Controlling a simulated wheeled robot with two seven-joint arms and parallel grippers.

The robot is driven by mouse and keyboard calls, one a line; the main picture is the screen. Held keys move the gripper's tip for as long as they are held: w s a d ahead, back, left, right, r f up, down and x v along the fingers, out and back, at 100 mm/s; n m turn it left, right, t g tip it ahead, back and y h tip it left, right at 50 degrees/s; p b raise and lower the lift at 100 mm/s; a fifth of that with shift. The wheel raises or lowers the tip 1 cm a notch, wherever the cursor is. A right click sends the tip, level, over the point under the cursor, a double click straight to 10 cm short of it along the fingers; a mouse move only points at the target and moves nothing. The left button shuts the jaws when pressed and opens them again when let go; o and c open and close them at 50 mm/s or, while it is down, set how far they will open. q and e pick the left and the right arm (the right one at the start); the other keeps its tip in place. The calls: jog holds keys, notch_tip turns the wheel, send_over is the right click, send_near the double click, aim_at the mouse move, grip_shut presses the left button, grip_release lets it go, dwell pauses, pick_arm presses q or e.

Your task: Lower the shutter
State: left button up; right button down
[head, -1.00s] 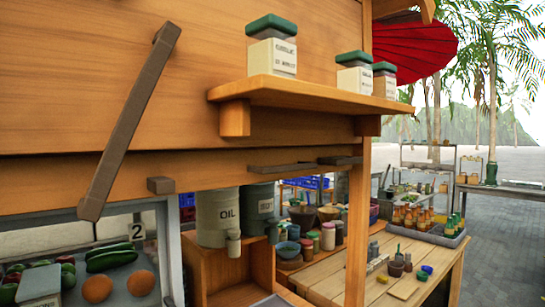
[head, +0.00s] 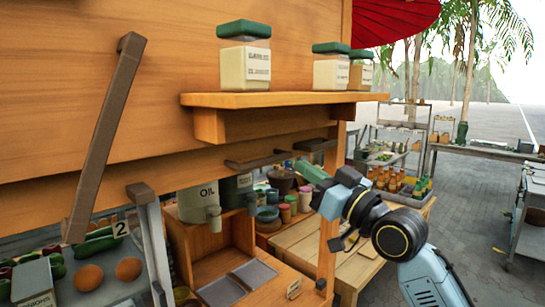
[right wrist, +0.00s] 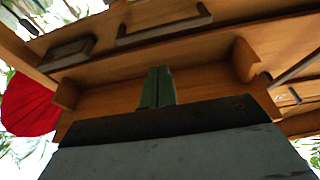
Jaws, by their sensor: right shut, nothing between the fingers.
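The shutter looks like the large wooden panel (head: 200,50) across the stall's upper left, though I cannot be sure of its edges. Two dark flat handles, one at the middle (head: 257,160) and one further right (head: 316,145), sit along its lower edge. My right gripper (head: 308,170) is just below these handles, its green fingers shut and empty, apart from the wood. In the right wrist view its fingers (right wrist: 157,88) point up toward wooden boards, with a grey bar handle (right wrist: 165,27) beyond them. My left gripper is not in view.
A shelf (head: 280,99) with several jars juts from the panel above the right gripper. A slanted grey-brown bar (head: 104,135) hangs at the left. Below are oil tins (head: 198,200), a wooden box and vegetables. Open paving (head: 465,210) lies to the right.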

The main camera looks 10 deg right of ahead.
notch_tip(320, 180, up, 2)
jog(key=s, duration=0.1)
notch_tip(320, 180, up, 4)
jog(key=p, duration=0.3)
send_over(273, 156)
jog(key=s, duration=0.3)
jog(key=shift+a+f+n+y, duration=0.1)
jog(key=shift+a+n+y, duration=0.2)
jog(key=shift+y, duration=0.1)
jog(key=shift+w+f+p, duration=0.15)
jog(key=shift+f+p, duration=0.15)
jog(key=shift+f, duration=1.9)
